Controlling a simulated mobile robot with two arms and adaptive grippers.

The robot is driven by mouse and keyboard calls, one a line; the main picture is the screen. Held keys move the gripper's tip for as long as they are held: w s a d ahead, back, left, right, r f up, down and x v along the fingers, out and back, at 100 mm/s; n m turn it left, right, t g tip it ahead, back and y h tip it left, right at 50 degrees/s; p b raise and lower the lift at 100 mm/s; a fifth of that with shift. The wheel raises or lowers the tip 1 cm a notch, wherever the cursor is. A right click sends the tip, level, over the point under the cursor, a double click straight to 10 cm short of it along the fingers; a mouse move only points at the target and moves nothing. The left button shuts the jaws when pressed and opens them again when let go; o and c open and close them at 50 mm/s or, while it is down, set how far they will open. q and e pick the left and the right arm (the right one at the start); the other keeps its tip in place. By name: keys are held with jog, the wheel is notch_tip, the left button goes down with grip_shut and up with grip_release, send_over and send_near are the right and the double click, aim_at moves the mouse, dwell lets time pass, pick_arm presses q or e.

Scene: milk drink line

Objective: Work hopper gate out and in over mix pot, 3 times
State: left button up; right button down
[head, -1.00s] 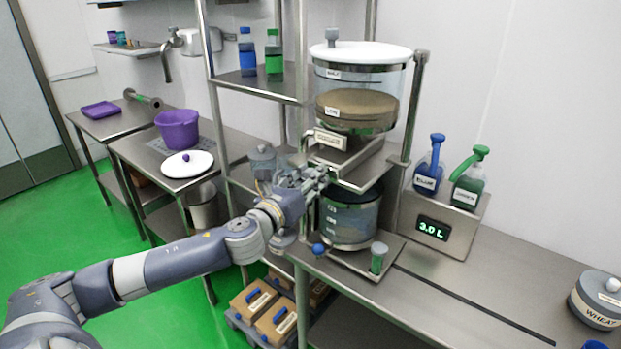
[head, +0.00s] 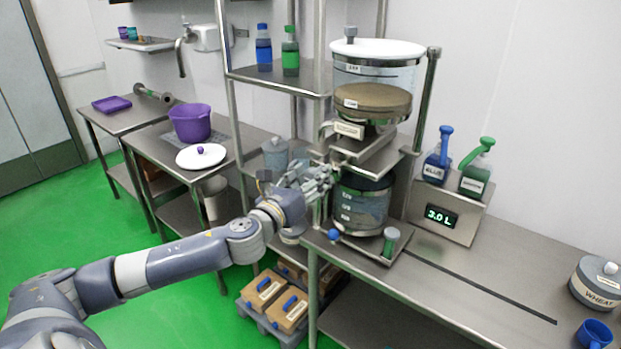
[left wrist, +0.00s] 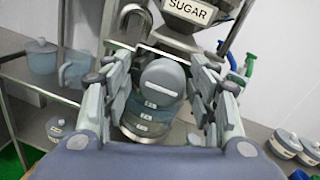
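The hopper (head: 372,76) is a clear drum with a white lid and tan contents, held on a metal frame. Its gate (head: 365,148) is a metal slide at the hopper's base, above the mix pot (head: 362,205), a clear pot with a dark rim. My left gripper (head: 325,178) is at the left side of the gate, just above and left of the pot. In the left wrist view its fingers (left wrist: 163,68) are spread apart on either side of a rounded grey knob (left wrist: 162,78). Contact is not clear. The right gripper is out of view.
A WHEAT canister (head: 597,285) stands at the right. Shelf posts stand close behind my left arm. The counter's middle is mostly clear.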

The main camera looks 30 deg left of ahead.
aim_at(309, 180)
pick_arm(q)
jog(key=shift+s+d, duration=0.2)
jog(key=shift+s, duration=1.65)
jog(key=s, duration=0.8)
jog(key=shift+d, duration=0.2)
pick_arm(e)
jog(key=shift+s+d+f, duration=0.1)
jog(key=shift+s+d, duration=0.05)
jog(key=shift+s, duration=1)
pick_arm(q)
jog(key=shift+s, duration=0.15)
